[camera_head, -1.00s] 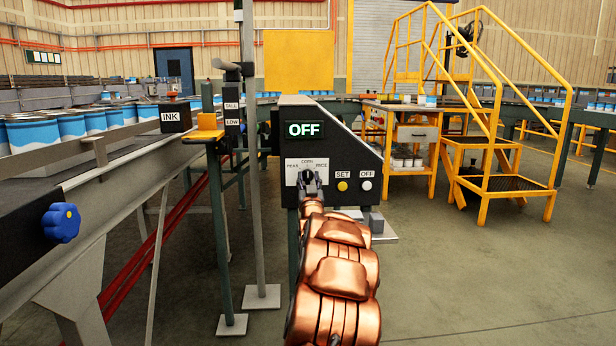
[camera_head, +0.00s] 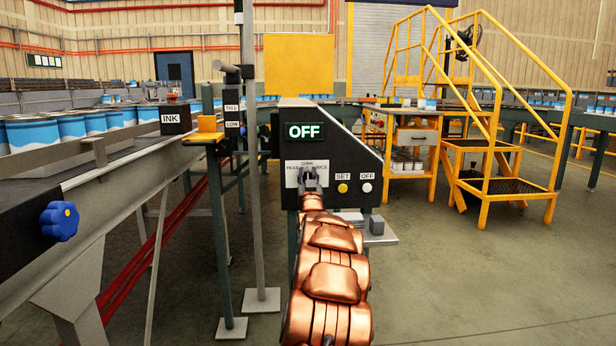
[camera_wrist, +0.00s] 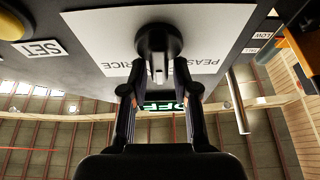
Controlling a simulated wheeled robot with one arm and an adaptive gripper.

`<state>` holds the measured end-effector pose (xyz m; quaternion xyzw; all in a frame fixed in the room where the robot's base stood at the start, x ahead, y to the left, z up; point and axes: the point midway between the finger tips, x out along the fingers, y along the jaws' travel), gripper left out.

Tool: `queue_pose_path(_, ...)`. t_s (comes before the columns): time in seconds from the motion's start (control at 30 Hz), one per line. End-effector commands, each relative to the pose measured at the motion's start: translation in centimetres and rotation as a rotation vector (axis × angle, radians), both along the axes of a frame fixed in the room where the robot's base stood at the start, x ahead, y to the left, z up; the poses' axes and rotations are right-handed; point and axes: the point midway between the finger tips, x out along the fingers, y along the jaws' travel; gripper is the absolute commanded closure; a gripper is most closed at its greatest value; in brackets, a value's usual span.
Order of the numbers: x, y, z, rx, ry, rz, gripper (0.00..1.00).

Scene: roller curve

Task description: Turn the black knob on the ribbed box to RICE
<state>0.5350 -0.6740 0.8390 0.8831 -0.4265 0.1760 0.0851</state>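The black box (camera_head: 348,160) stands ahead in the head view, and its display (camera_head: 305,131) reads OFF. A white plate (camera_head: 291,172) on its front carries the labels PEAS, CORN and RICE. The round black knob (camera_wrist: 158,42) on this plate shows upside down in the wrist view. Its grip bar seems to point toward the plate's top edge, the CORN side. My gripper (camera_wrist: 160,68) has its two fingers apart, one on each side of the bar. Small gaps seem to show, and I cannot tell whether they touch it. In the head view my gripper (camera_head: 309,177) covers the knob.
A yellow SET button (camera_head: 342,187) and a white OFF button (camera_head: 367,187) sit right of the plate. A grey post (camera_head: 254,190) stands left of the box. A conveyor with cans (camera_head: 75,128) and a blue knob (camera_head: 60,221) is at left.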

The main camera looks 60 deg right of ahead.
Motion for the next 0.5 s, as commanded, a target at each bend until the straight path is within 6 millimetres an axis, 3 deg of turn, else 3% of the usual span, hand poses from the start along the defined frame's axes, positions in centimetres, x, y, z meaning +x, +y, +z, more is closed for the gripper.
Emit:
queue_pose_path(0.23, 0.00, -0.03, -0.12, 0.002, 0.001, 0.000, 1.00)
queue_pose_path(0.5, 0.02, -0.06, -0.37, 0.006, 0.003, -0.001, 1.00)
